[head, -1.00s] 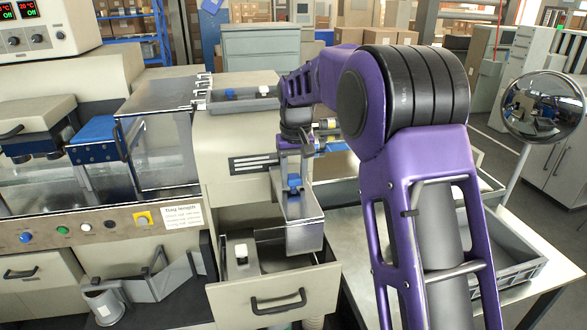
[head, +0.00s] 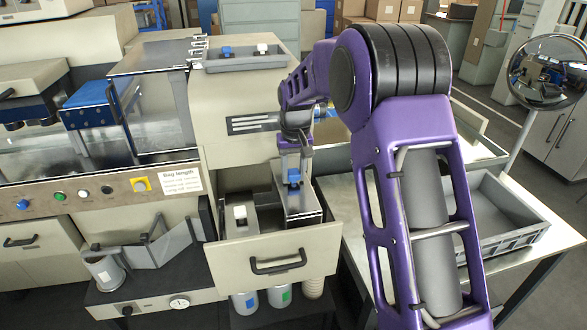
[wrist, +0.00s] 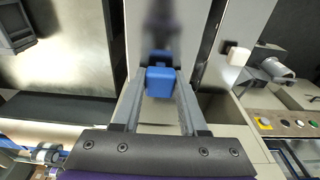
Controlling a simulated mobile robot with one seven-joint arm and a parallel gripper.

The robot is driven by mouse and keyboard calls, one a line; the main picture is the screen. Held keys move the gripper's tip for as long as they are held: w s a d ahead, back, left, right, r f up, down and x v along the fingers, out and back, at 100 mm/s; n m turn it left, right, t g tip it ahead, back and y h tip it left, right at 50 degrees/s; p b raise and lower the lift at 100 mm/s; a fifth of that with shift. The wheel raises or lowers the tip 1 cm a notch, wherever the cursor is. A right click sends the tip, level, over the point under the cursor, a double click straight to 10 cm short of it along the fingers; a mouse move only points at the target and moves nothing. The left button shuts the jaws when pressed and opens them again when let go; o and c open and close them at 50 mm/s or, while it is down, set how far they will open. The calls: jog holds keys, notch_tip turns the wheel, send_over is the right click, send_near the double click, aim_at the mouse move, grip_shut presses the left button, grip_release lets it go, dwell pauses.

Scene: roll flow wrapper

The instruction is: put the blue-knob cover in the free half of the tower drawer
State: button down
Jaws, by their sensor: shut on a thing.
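The blue-knob cover (head: 301,205) is a grey metal piece with a blue knob (head: 293,176). It stands in the right half of the open tower drawer (head: 225,256), its upper part above the drawer front. I cannot tell whether it rests on the drawer floor. My gripper (head: 293,165) is above it, shut on the blue knob, which shows between the fingers in the wrist view (wrist: 160,82). The white-knob cover (head: 240,217) stands in the left half of the drawer. Its white knob also shows in the wrist view (wrist: 237,55).
A grey tray (head: 243,64) on top of the tower holds a small blue and a small white piece. A table at the right carries a grey crate (head: 512,243). The wrapper's control panel (head: 95,195) is at the left. Several bottles (head: 280,296) stand under the drawer.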

jog(key=shift+f+b, duration=2.15)
jog(key=shift+f, duration=1.95)
jog(key=shift+f+b, duration=0.5)
jog(key=shift+f, duration=0.5)
jog(key=shift+c, duration=1.8)
grip_release()
notch_tip(320, 180, up, 17)
jog(key=s+p, duration=0.2)
jog(key=shift+d+r+p, duration=0.15)
jog(key=shift+d+p, duration=0.05)
jog(key=shift+p, duration=0.1)
